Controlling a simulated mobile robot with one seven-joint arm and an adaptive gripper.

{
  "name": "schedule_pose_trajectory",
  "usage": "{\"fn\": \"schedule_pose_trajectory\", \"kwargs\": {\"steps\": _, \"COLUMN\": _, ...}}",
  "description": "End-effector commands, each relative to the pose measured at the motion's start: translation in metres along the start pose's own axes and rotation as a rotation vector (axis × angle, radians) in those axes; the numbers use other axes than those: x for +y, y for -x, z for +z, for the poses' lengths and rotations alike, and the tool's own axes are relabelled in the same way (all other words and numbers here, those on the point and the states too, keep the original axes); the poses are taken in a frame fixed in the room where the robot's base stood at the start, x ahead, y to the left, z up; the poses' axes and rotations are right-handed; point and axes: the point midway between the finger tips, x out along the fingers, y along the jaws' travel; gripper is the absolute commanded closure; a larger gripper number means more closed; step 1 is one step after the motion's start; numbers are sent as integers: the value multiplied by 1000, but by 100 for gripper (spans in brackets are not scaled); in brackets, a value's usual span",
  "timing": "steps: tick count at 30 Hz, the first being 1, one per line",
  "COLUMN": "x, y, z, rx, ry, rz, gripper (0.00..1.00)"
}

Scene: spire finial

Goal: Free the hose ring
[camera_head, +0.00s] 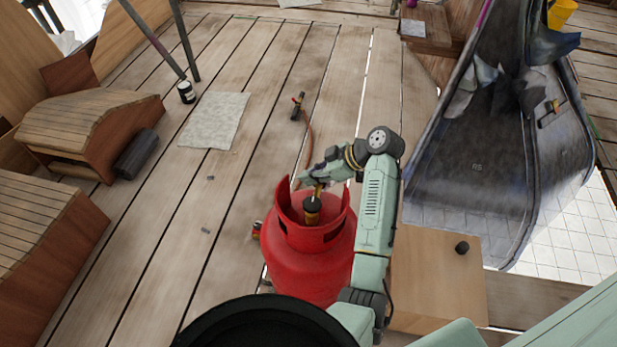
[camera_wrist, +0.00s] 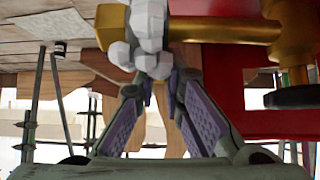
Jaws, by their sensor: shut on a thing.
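A red gas cylinder (camera_head: 310,268) stands upright on the plank floor, with a collar around its top. A brass valve (camera_head: 312,207) with a dark knob sits inside the collar. In the wrist view, a brass stem (camera_wrist: 225,30) runs sideways to a fitting covered in white lumps (camera_wrist: 150,38); I take this for the hose ring. My gripper (camera_head: 311,185) is at the valve, and in the wrist view its fingertips (camera_wrist: 162,80) are closed in on the white-lumped fitting. The lumps and fingers hide the ring's surface. A brown hose (camera_head: 309,140) leads away from the valve area.
A torch-like tool (camera_head: 297,106) lies at the hose's far end. A wooden box (camera_head: 440,275) with a small dark knob stands right of the cylinder. A large dark curved shell (camera_head: 480,160) rises at the right. Floor left of the cylinder is mostly clear, with a grey mat (camera_head: 214,121).

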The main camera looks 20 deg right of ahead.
Motion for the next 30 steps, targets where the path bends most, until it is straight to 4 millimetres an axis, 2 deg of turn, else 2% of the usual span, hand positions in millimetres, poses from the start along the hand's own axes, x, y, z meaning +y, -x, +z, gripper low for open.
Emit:
{"fn": "schedule_pose_trajectory", "kwargs": {"steps": 7, "x": 0, "y": 2, "z": 0, "rx": 63, "ry": 0, "rz": 0, "gripper": 100}}
{"fn": "schedule_pose_trajectory", "kwargs": {"steps": 21, "x": 0, "y": 3, "z": -1, "rx": 73, "ry": 1, "rz": -1, "gripper": 100}}
{"fn": "schedule_pose_trajectory", "kwargs": {"steps": 22, "x": 0, "y": 3, "z": -1, "rx": 73, "ry": 1, "rz": -1, "gripper": 88}}
{"fn": "schedule_pose_trajectory", "kwargs": {"steps": 30, "x": 0, "y": 3, "z": 0, "rx": 72, "ry": 0, "rz": 0, "gripper": 70}}
